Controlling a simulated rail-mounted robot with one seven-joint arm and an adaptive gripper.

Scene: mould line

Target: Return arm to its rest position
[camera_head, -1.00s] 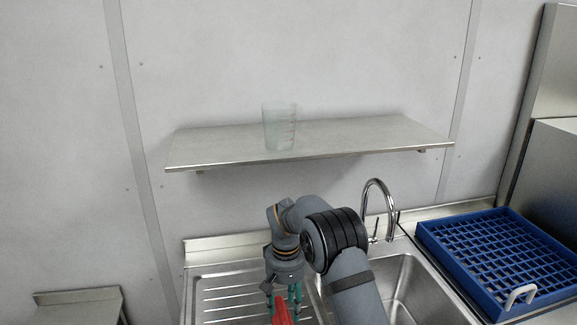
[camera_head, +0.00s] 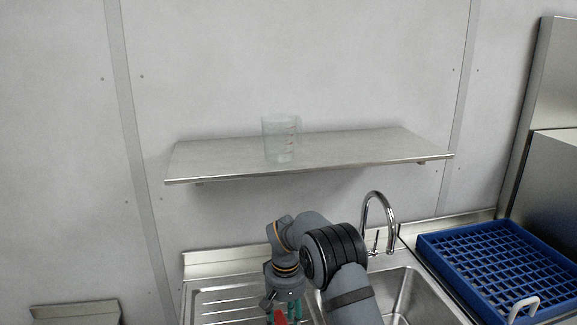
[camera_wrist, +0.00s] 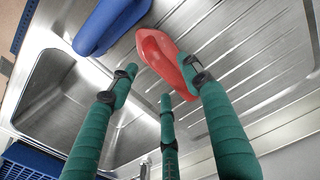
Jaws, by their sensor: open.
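My gripper (camera_head: 284,312) hangs fingers-down over the ribbed drainboard of the sink, low in the head view, with its lower part cut off by the frame. A red scoop-like thing (camera_wrist: 160,50) lies on the drainboard near the fingertips. Its far end passes behind one finger, and I cannot tell whether they touch. The red thing also shows between the fingers in the head view (camera_head: 281,317).
A blue scoop-like thing (camera_wrist: 108,22) lies beside the red one. A clear measuring jug (camera_head: 278,140) stands on the wall shelf (camera_head: 360,152) above my arm. A tall tap (camera_head: 378,204) rises close to my arm. A blue rack (camera_head: 490,262) stands at the right.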

